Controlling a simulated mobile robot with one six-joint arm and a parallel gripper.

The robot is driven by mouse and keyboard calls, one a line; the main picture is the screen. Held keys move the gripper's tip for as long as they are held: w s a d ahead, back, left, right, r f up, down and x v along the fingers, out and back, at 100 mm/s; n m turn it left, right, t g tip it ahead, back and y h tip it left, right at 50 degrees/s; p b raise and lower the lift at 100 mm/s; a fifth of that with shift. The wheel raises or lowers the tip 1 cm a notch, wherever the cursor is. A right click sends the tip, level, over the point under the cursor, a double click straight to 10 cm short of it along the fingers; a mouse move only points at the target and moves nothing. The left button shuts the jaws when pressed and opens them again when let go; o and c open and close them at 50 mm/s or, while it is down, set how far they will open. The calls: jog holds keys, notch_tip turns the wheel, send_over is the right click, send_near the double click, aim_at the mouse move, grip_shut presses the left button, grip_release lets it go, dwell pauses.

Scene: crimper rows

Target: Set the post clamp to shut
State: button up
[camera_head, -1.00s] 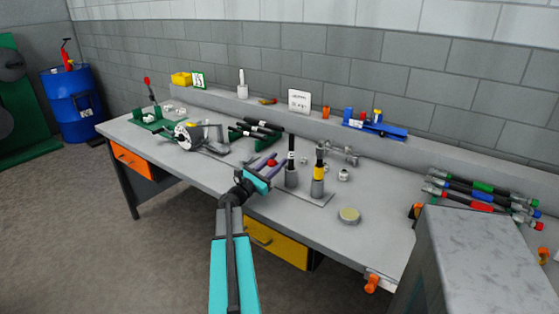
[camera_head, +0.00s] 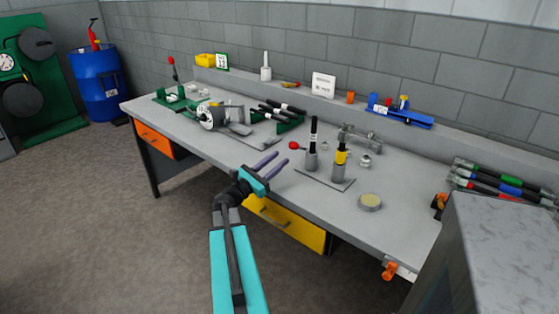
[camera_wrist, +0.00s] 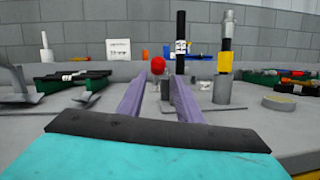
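What I take to be the post clamp is the grey base plate (camera_head: 338,184) with two upright posts near the bench's front middle. One post is black with a white label (camera_head: 313,130), the other has a yellow band (camera_head: 341,157). A red ball knob (camera_head: 294,145) stands left of the black post. It also shows in the wrist view (camera_wrist: 158,65), just beyond the fingertips and between them. Whether the clamp is open or shut I cannot tell. My gripper (camera_head: 275,160) is open and empty at the bench's front edge, with its purple fingers apart, short of the knob.
A round tin (camera_head: 370,202) lies right of the plate. Grey metal fittings (camera_head: 360,137) stand behind it. A grey-handled machine (camera_head: 225,118) and a green rack (camera_head: 290,121) lie to the left. A large grey box (camera_head: 490,255) fills the right foreground.

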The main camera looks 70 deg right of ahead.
jog(key=shift+c, duration=0.4)
jog(key=shift+d+r, duration=0.1)
jog(key=shift+r, duration=0.1)
grip_shut()
jog(key=w+d+r+m+t+y+p, duration=0.1)
jog(key=r+m+y, duration=0.4)
jog(key=m, duration=0.9)
jog(key=w+d+r+m+t+y+p, duration=0.1)
jog(key=d+r+m+t+y+p, duration=0.2)
jog(key=r+m, duration=0.8)
jog(key=m+y+p, duration=0.2)
jog(key=m, duration=0.1)
jog(key=shift+w+r+t, duration=0.2)
jog(key=shift+w+t, duration=0.1)
jog(key=shift+w, duration=0.1)
